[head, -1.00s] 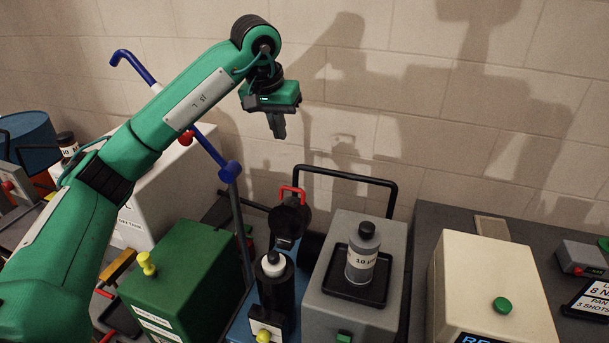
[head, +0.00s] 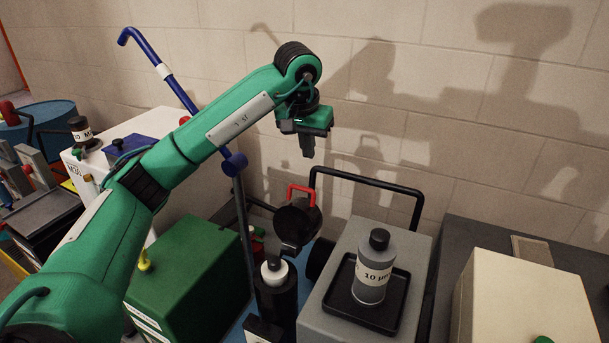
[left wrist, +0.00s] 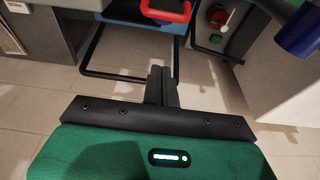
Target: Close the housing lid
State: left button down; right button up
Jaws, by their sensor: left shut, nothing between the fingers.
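The black filter housing (head: 277,298) stands upright with a white-topped element (head: 274,271) showing in its open mouth. Its round black lid (head: 296,222) is raised behind the mouth, with a red handle (head: 301,190) at its upper edge. My left gripper (head: 307,153) is shut and empty, above the lid and apart from it, fingers pointing down. In the left wrist view, its closed fingers (left wrist: 161,72) show with the red handle (left wrist: 166,12) at the top edge, beyond the tips. My right gripper is not in view.
A grey box with a black tray (head: 340,306) holding a grey bottle (head: 372,270) stands right of the housing. A black tube frame (head: 370,180) rises behind it. A blue-topped pole (head: 240,190) and a green box (head: 188,262) are on the left. The wall is behind.

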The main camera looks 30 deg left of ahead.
aim_at(304, 198)
pick_arm(q)
jog(key=f+p, duration=0.2)
jog(key=f, duration=0.1)
jog(key=s+f+p, duration=0.1)
jog(key=f, duration=0.2)
jog(key=shift+s+f+p, duration=0.2)
jog(key=shift+f+p, duration=0.05)
jog(key=shift+p, duration=0.1)
jog(key=shift+s+d, duration=0.1)
jog(key=shift+s, duration=0.25)
